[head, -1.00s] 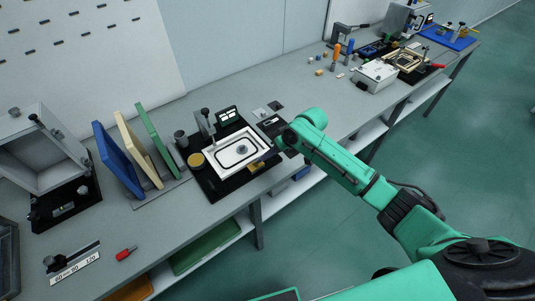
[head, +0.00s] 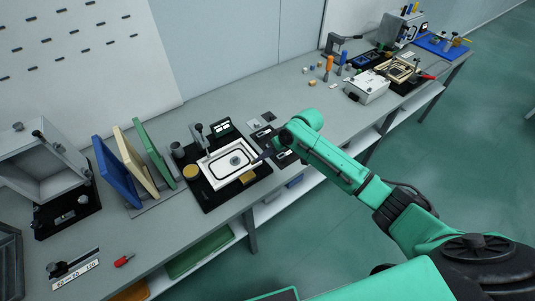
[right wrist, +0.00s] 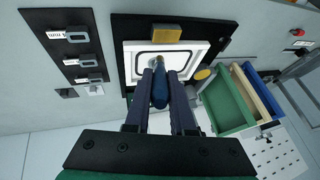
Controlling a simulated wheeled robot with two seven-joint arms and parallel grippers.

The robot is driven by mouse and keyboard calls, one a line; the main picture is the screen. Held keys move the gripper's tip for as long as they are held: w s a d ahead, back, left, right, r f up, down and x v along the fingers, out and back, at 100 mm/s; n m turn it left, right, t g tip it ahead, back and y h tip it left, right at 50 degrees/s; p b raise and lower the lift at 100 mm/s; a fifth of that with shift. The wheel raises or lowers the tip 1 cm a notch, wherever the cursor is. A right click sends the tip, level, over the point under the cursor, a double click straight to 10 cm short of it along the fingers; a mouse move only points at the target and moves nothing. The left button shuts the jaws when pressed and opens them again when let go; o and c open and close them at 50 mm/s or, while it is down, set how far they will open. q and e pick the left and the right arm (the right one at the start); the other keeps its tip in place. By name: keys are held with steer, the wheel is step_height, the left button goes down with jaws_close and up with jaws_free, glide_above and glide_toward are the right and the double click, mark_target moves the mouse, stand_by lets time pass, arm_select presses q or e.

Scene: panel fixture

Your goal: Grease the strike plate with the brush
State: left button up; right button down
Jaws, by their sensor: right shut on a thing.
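My right gripper (head: 264,156) reaches over the right side of a white frame (head: 215,177) with a black ring-shaped seal. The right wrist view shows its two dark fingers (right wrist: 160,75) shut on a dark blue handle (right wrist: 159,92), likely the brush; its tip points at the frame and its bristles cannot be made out. The white frame (right wrist: 132,68) lies on a black base (right wrist: 120,30). A round yellow tin (head: 191,171) stands at its left; whether it holds grease cannot be told. I cannot tell for sure which part is the strike plate. My left gripper is not in view.
A black strip with several grey fittings (right wrist: 72,35) lies beside the base. A tan block (head: 248,178) sits at its front edge. Blue, cream and green panels (head: 160,153) stand left. The bench beyond my arm holds other fixtures.

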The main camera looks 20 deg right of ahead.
steer(key=shift+w+d+r, duration=0.2)
steer(key=shift+w+r, duration=0.05)
steer(key=shift+r, duration=0.5)
steer(key=shift+s+a+r, duration=0.1)
steer(key=shift+s+r, duration=0.2)
steer(key=shift+r, duration=0.35)
